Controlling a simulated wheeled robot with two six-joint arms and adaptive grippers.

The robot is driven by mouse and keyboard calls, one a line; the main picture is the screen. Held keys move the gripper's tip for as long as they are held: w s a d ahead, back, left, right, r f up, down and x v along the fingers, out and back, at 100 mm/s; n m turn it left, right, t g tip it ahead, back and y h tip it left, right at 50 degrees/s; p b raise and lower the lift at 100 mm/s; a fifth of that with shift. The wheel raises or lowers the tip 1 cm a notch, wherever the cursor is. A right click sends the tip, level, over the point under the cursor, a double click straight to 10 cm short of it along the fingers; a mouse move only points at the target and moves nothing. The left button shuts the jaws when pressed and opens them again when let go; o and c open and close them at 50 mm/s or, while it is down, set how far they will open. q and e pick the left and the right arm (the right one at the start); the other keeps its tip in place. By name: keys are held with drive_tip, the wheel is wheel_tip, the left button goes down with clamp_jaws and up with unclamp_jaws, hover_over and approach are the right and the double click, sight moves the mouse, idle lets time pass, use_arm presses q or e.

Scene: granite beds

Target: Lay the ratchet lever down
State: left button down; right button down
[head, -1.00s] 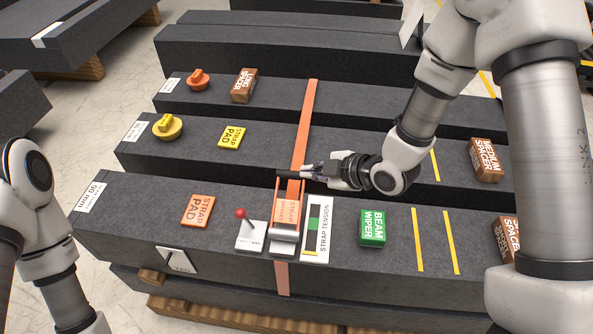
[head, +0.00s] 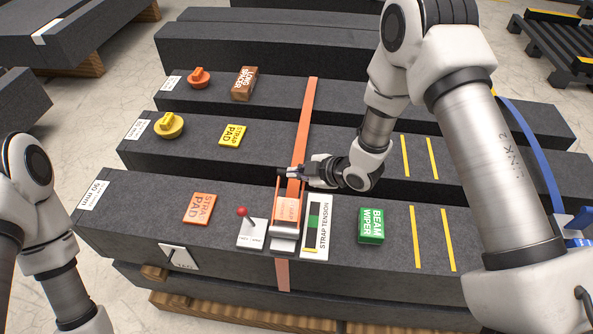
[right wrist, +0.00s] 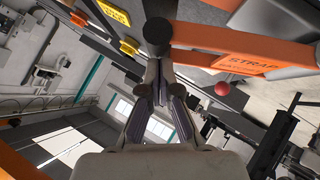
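The ratchet lever (head: 277,192) is an orange frame with a black crossbar. It stands raised above the ratchet on the front beam, over the orange strap (head: 310,115). In the right wrist view its orange arm (right wrist: 215,42) and the round end of the black bar (right wrist: 157,36) show close up. My right gripper (head: 300,172) is at the bar's right end; it also shows in the right wrist view (right wrist: 157,72). Its fingertips reach the bar's end, but I cannot tell whether they close on it. My left arm is at the left, its gripper outside the frame.
A red-knobbed switch (head: 243,213) stands left of the ratchet, and a strap tension gauge (head: 317,228) right of it. A green beam wiper (head: 371,225) and an orange strap pad (head: 199,208) lie farther out. Yellow lines mark the beam's right part.

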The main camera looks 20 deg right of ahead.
drive_tip(key=shift+w+d+f+m+g+p, duration=0.25)
drive_tip(key=shift+w+f+g, duration=0.1)
drive_tip(key=shift+f, duration=0.1)
drive_tip(key=shift+w+d+f+m+g+p, duration=0.1)
drive_tip(key=shift+w+f+m+g+p, duration=0.1)
drive_tip(key=shift+w+f+g, duration=0.15)
drive_tip(key=f, duration=0.1)
drive_tip(key=f+b, duration=0.2)
drive_tip(key=shift+w+d+f+y, duration=0.3)
drive_tip(key=shift+w, duration=0.1)
drive_tip(key=shift+w+d+f, duration=0.1)
drive_tip(key=shift+w+f, duration=0.05)
drive_tip(key=shift+r, duration=0.2)
